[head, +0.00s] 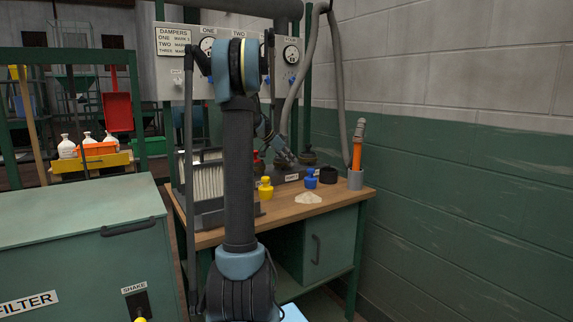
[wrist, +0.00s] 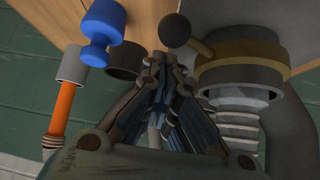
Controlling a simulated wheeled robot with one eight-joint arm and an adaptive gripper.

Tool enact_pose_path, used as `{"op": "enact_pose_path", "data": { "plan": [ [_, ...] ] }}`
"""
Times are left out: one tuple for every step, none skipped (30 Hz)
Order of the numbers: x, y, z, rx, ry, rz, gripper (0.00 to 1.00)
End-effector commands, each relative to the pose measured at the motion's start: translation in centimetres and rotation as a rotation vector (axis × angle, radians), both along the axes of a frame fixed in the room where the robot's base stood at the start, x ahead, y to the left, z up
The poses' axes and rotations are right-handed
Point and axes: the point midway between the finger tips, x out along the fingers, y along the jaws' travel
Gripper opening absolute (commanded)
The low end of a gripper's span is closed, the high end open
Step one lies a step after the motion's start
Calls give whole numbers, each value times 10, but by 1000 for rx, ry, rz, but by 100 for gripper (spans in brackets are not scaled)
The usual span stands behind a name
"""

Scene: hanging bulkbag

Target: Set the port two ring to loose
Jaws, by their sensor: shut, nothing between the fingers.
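In the wrist view a port with a brass-coloured ring (wrist: 250,50) stands at the upper right. A dark ball-ended lever (wrist: 178,30) sticks out from the ring to the left. I cannot read which port this is, or its setting. My gripper (wrist: 165,62) is shut and empty, its fingertips left of the ring and below the lever's ball, with no clear contact. In the head view my gripper (head: 286,158) is low over the back of the bench by a dark port fitting (head: 308,158). My own arm hides part of the bench.
The wooden bench (head: 325,205) carries a yellow bottle-shaped piece (head: 265,188), a blue one (head: 311,179), a dark cup (head: 328,175), a pale powder heap and an orange-handled tool (head: 357,150) in a grey holder. A gauge panel (head: 175,50) stands behind. A green filter cabinet (head: 80,220) is at left.

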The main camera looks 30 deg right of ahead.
Motion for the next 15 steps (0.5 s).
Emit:
{"op": "enact_pose_path", "data": {
  "plan": [
    [-1,-9,2,-1,1,-4,0],
    [-2,-13,2,-1,2,-3,0],
    [-2,-20,4,-2,2,-3,0],
    [-1,-17,7,-2,1,0,0],
    [-1,-12,11,-2,2,1,0],
    [-1,-7,17,-2,3,0,0],
    [0,-4,21,-2,2,1,0],
    [0,0,24,-2,2,1,0],
    [1,5,30,-2,1,0,0],
    [2,8,34,-2,2,1,0],
    [2,12,38,-2,2,1,0],
    [3,18,43,-2,4,1,0],
    [4,22,47,-2,3,2,0],
    [5,25,51,-2,3,2,0],
    [5,30,55,-3,3,2,0]
  ]
}}
